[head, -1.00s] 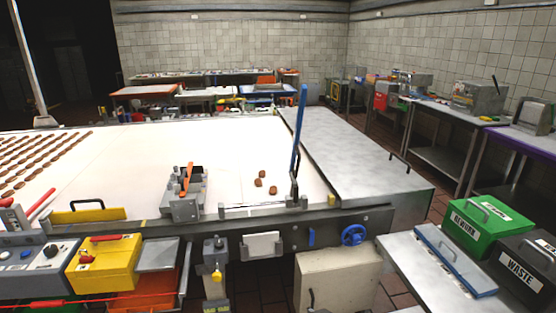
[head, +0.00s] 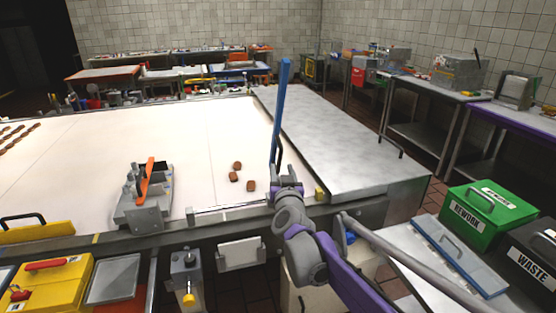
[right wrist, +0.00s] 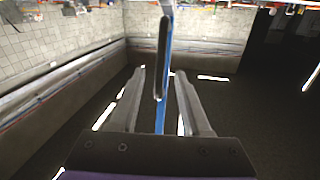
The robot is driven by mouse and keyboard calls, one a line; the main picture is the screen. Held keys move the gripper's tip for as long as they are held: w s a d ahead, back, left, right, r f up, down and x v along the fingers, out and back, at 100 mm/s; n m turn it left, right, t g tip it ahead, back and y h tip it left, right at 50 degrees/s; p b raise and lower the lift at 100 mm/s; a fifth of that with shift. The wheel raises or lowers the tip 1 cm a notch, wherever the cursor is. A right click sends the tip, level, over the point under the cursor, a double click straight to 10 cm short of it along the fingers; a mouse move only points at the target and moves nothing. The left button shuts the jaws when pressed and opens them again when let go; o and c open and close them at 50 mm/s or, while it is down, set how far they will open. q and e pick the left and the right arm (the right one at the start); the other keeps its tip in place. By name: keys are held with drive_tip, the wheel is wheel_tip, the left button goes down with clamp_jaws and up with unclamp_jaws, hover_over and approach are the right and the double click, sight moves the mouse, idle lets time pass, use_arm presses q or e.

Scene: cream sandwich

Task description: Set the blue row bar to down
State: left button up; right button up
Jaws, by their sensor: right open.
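The blue row bar (head: 281,112) stands nearly upright at the right end of the white belt in the head view. A dark handle runs beside its lower part. My right gripper (head: 286,178) is open at the bar's lower end, and its wrist hides the bar's foot. In the right wrist view the blue bar (right wrist: 169,60) and the dark handle (right wrist: 162,60) lie in line with the gap between the open fingers (right wrist: 160,73). I cannot tell whether either finger touches them. My left gripper is not in view.
Several brown pieces (head: 236,166) lie on the white belt (head: 210,130), left of the bar. A grey and orange device (head: 146,190) stands at the belt's front edge. A metal table (head: 340,145) lies right of the bar. Green (head: 480,220) and black bins (head: 530,255) stand at the right.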

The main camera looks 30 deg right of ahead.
sight(280, 161)
drive_tip(key=x, duration=0.6)
drive_tip(key=shift+a, duration=0.1)
clamp_jaws()
idle(1.2)
